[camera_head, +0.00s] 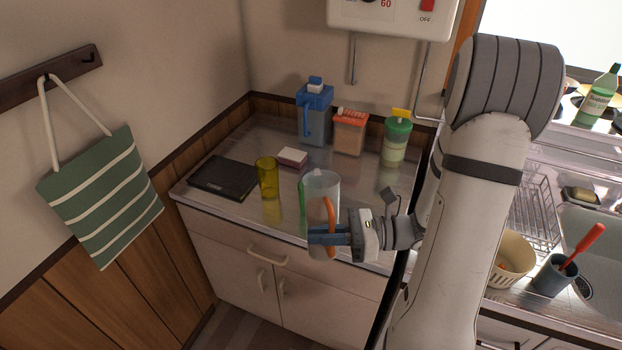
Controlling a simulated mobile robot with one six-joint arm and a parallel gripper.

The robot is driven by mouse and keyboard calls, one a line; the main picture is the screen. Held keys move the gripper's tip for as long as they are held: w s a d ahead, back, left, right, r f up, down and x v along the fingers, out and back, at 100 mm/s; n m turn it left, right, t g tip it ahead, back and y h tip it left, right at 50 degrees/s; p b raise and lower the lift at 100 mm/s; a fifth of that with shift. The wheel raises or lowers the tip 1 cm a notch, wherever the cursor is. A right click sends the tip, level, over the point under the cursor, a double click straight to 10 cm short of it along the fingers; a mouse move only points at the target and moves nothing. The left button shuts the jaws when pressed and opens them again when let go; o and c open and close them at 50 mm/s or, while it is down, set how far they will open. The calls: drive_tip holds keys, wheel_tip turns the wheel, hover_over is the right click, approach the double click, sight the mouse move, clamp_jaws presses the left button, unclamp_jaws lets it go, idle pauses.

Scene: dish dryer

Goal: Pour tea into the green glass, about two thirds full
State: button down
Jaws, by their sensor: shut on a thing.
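A translucent, whitish pitcher (322,186) stands near the front of the counter, with an orange handle (330,212) facing me. My gripper (322,236) is shut on this orange handle. The pitcher looks upright; I cannot tell whether its base touches the counter, or what is in it. A narrow green strip (301,192) shows along the pitcher's left side; it looks like the edge of the green glass, mostly hidden behind the pitcher. A yellow glass (267,179) stands to the left, apart from the pitcher.
A black flat object (224,177) and a small pink-and-white box (292,157) lie on the counter (245,220). A blue jug (315,118), an orange-lidded container (350,134) and a green-lidded container (396,142) stand behind. The sink area is to the right.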

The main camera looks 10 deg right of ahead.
sight(314, 195)
drive_tip(key=w+r+m+p, duration=0.2)
drive_tip(key=m+p, duration=0.1)
drive_tip(key=p, duration=0.1)
drive_tip(key=shift+r+g+h, duration=0.2)
drive_tip(key=shift+g+h, duration=0.1)
drive_tip(key=shift+g, duration=0.1)
drive_tip(key=shift+w+r+m+p, duration=0.15)
drive_tip(key=shift+w+m+p, duration=0.45)
drive_tip(key=shift+w+p, duration=0.15)
drive_tip(key=shift+w+m+g+p, duration=0.3)
drive_tip(key=shift+w+m+p, duration=0.15)
drive_tip(key=shift+m+p, duration=0.4)
drive_tip(key=shift+w+m+h+p, duration=0.3)
drive_tip(key=shift+w+m, duration=0.1)
drive_tip(key=shift+m, duration=0.45)
drive_tip(key=shift+w+r+m+g+p, duration=0.3)
drive_tip(key=shift+r+m+p, duration=0.2)
drive_tip(key=shift+p, duration=0.3)
drive_tip(key=shift+w+r+m+g+p, duration=0.2)
drive_tip(key=shift+w+r+m+p, duration=0.2)
drive_tip(key=shift+r+p, duration=0.3)
idle(2.5)
